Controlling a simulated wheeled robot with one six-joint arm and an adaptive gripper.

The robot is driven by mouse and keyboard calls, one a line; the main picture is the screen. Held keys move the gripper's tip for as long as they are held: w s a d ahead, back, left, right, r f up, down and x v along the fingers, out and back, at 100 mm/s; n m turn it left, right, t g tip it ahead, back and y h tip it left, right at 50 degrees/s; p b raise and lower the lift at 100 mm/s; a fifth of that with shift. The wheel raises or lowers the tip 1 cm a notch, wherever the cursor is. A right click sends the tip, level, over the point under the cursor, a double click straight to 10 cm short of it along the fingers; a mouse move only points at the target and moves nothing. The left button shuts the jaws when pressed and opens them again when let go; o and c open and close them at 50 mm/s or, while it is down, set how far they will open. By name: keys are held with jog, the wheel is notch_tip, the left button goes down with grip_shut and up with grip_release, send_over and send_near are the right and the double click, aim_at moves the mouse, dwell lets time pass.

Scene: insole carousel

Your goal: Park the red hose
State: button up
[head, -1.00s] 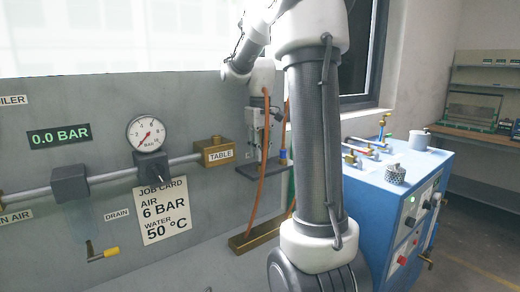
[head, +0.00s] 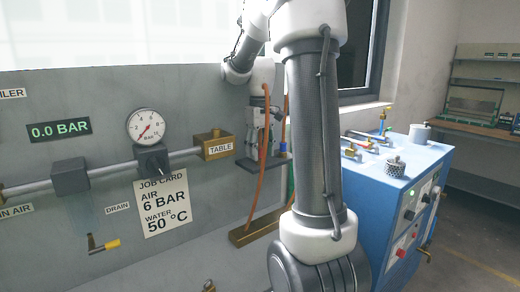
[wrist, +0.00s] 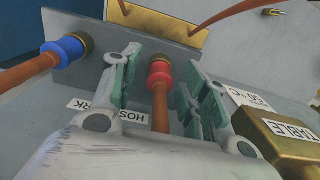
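The red hose's red collar (wrist: 159,72) with a brass end sits at the edge of a dark grey bracket (wrist: 185,48), and its orange-brown hose runs toward my wrist. My gripper (wrist: 160,85) is open, with one green-padded finger on each side of the collar and gaps showing on both sides. In the head view my gripper (head: 262,122) is just above the bracket shelf (head: 250,164), where the orange hose (head: 262,180) hangs down. Whether the collar is fully seated in the bracket cannot be told. A HOSE PARK label (wrist: 125,114) is partly hidden by my finger.
A blue-collared hose (wrist: 65,52) sits in the bracket beside the red one. A brass TABLE block (wrist: 285,140) is close on the right. A brass trough (head: 262,227) lies below. A blue cabinet (head: 385,205) stands at right. The panel gauge (head: 146,127) reads near zero.

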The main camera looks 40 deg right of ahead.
notch_tip(320, 180, up, 12)
jog(key=shift+r, duration=0.1)
dwell(0.5)
dwell(0.5)
